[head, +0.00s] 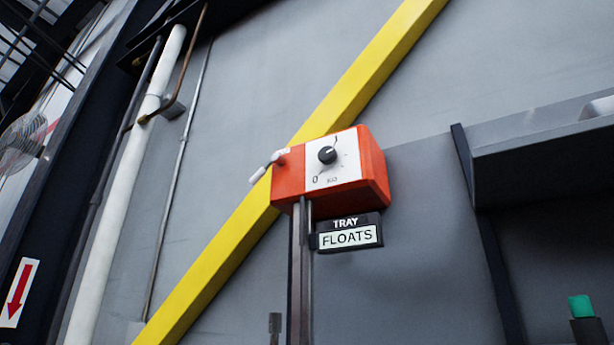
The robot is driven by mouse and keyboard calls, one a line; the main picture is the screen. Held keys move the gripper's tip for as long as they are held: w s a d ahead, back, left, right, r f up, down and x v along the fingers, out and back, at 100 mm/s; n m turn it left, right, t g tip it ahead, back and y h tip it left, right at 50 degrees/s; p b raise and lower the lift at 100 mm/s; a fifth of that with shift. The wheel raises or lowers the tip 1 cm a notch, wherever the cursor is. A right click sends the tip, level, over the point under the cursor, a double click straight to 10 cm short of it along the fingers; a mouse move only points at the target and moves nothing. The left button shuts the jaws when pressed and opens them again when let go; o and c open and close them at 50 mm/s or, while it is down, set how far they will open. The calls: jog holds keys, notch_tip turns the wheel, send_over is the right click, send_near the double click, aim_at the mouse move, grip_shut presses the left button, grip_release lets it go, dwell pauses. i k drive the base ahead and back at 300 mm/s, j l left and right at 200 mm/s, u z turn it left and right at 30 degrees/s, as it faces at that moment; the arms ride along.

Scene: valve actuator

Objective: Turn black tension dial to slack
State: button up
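A black dial (327,155) sits on the white front plate (345,172) of an orange-red box (374,170). A white pointer line on the dial aims toward the upper right. The plate carries a "0" at its lower left and small marks that are too small to read surely. I cannot read the word "slack" anywhere. A white-tipped lever (266,168) sticks out from the box's left side. My gripper is not in view.
A black sign (347,233) reading "TRAY FLOATS" hangs below the box, beside a metal post (300,280). A yellow diagonal beam (235,255) runs behind the box. A dark shelf (545,140) juts out at right. The space before the dial looks clear.

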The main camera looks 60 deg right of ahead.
aim_at(327, 155)
jog(key=z, duration=1.5)
jog(key=j, duration=0.1)
